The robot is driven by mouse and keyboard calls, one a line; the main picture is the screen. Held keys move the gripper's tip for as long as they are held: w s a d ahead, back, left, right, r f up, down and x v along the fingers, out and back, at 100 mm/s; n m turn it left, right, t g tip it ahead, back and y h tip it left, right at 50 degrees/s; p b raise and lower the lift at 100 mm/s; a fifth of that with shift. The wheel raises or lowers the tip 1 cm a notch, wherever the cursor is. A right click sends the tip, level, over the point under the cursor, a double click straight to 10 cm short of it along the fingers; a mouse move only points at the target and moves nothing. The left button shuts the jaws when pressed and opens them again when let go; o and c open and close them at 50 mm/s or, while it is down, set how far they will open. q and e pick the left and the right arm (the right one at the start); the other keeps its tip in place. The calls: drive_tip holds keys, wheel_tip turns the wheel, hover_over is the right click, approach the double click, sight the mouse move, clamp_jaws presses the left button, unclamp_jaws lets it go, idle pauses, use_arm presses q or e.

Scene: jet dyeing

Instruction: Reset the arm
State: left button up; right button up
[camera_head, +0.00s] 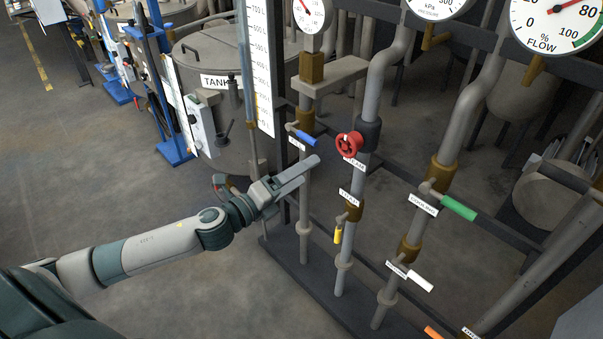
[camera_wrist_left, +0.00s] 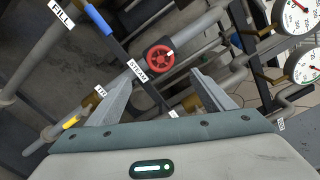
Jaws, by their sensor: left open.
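My left arm reaches in from the lower left. Its gripper (camera_head: 312,164) points right and slightly up, in front of the pipe stand, left of the red valve wheel (camera_head: 348,145) and below the blue handle (camera_head: 300,135). In the left wrist view the two fingers of the gripper (camera_wrist_left: 158,80) are spread apart with nothing between them. The red wheel (camera_wrist_left: 160,58) shows beyond the fingertips, and the gap to it is hard to judge. My right gripper is not in view.
Pipes carry a yellow handle (camera_head: 338,234), a green handle (camera_head: 458,208) and a white handle (camera_head: 420,281). Gauges such as the flow gauge (camera_head: 556,22) hang above. A grey tank (camera_head: 205,55) stands behind.

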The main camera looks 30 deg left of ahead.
use_arm(q)
drive_tip(key=s+a+f+n+g+y, duration=0.1)
drive_tip(key=a+f+n+g+y, duration=0.2)
drive_tip(key=f, duration=0.8)
drive_tip(key=s+a+f+n+y, duration=0.1)
drive_tip(key=a+f+n, duration=0.3)
drive_tip(key=f, duration=0.6)
drive_tip(key=s+a+f+n+g+y, duration=0.1)
drive_tip(key=a+f+n+g+y, duration=0.2)
drive_tip(key=f, duration=0.8)
drive_tip(key=s+f+n+g, duration=0.1)
drive_tip(key=s+f+n, duration=0.55)
drive_tip(key=f, duration=0.75)
drive_tip(key=s+d+f+n+g, duration=0.1)
drive_tip(key=s+f+n+g, duration=0.15)
drive_tip(key=s+f, duration=0.95)
drive_tip(key=s+d+f+n+g, duration=0.2)
drive_tip(key=s+d+f, duration=0.2)
drive_tip(key=s, duration=0.6)
drive_tip(key=s+d+f+n+g, duration=0.2)
drive_tip(key=s+d+f, duration=0.2)
drive_tip(key=s, duration=0.7)
drive_tip(key=s+d+f+n+g, duration=0.2)
drive_tip(key=s+d+f, duration=0.2)
drive_tip(key=s, duration=0.7)
drive_tip(key=shift+h, duration=0.4)
drive_tip(key=shift+d+f+g, duration=0.1)
drive_tip(key=shift+g, duration=0.15)
